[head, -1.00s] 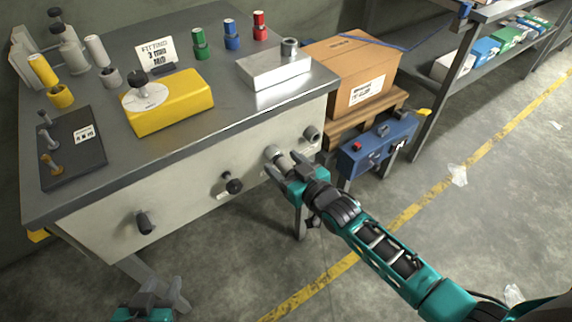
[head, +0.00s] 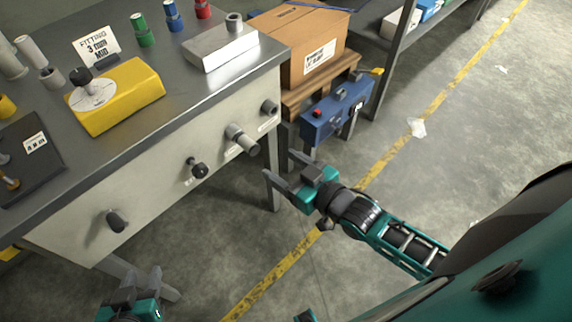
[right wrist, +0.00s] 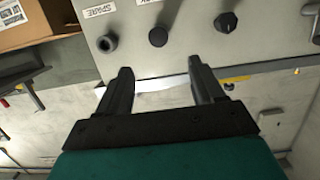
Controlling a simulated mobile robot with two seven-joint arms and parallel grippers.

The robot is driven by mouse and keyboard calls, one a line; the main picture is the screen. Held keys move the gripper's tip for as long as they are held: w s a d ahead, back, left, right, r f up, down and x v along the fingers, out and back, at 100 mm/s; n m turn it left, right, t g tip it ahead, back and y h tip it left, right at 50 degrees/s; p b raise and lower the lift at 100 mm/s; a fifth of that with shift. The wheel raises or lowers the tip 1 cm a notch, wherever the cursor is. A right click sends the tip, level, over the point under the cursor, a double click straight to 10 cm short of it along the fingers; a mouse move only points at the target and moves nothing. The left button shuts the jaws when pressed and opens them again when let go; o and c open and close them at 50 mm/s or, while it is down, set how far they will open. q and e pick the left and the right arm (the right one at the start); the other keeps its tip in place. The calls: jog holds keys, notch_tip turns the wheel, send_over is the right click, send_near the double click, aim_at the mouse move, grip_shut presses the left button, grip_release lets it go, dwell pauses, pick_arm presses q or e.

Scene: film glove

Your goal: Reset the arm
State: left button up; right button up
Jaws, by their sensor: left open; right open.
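My right gripper (head: 283,170) is open and empty in the head view, in front of the workbench (head: 160,165) and apart from its front panel. In the right wrist view its two fingers (right wrist: 160,92) are spread with nothing between them, below a row of dark knobs on the panel. A grey peg (head: 242,140) sticks out of the panel to the left of that gripper. My left gripper (head: 138,280) is open at the lower left of the head view, below the bench front, with nothing seen in it.
On the bench are a yellow block (head: 115,95) with a dial, a metal block (head: 220,47), coloured cylinders and a sign (head: 90,45). A cardboard box (head: 300,45) on a pallet and a blue unit (head: 335,110) stand right of the bench. Open floor lies further right.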

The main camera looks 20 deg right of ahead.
jog(key=shift+s, duration=0.15)
dwell(0.4)
jog(key=s+f+m+g+h, duration=0.1)
jog(key=s+f+g+h, duration=0.2)
jog(key=s, duration=0.5)
notch_tip(320, 180, down, 3)
jog(key=shift+d+r+g, duration=0.2)
jog(key=shift+d+g, duration=0.15)
jog(key=shift+g, duration=0.15)
